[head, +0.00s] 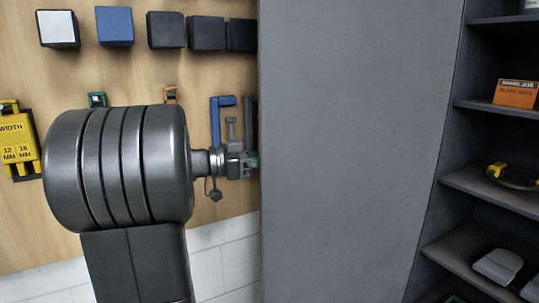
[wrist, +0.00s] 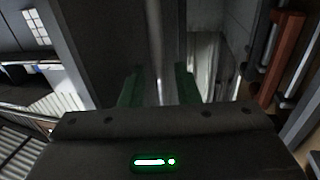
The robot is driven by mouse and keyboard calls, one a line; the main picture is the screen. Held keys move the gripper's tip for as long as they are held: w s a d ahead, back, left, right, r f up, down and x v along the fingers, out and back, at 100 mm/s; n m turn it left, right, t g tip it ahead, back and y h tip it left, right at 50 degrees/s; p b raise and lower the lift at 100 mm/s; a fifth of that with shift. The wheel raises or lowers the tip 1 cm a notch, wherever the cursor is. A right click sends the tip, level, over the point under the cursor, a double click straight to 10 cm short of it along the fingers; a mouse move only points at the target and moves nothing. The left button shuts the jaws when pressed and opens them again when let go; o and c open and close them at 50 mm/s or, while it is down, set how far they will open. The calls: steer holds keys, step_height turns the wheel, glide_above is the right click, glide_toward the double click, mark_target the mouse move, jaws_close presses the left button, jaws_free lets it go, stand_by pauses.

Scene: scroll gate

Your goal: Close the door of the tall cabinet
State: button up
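The tall cabinet (head: 455,150) stands at the right of the head view with its shelves exposed. Its door (head: 350,150) is a large plain grey panel standing open, filling the middle of that view. My gripper (head: 252,161) is at the door's left edge, and its tips are partly hidden behind the panel. In the wrist view, the two green fingers of my gripper (wrist: 159,88) stand apart. A thin vertical metal bar (wrist: 158,45), seemingly the door handle, runs between them with gaps visible on both sides. Whether a finger touches it is unclear.
Cabinet shelves hold an orange box (head: 515,94), a yellow and black item (head: 497,170) and a grey item (head: 498,264). A wooden wall panel (head: 60,235) behind my arm carries several dark boxes, a yellow tool pack (head: 18,143) and a blue bracket (head: 215,120).

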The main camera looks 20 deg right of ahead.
steer(key=shift+d, duration=0.15)
jaws_close()
steer(key=shift+s+f, duration=0.1)
steer(key=shift+s, duration=0.05)
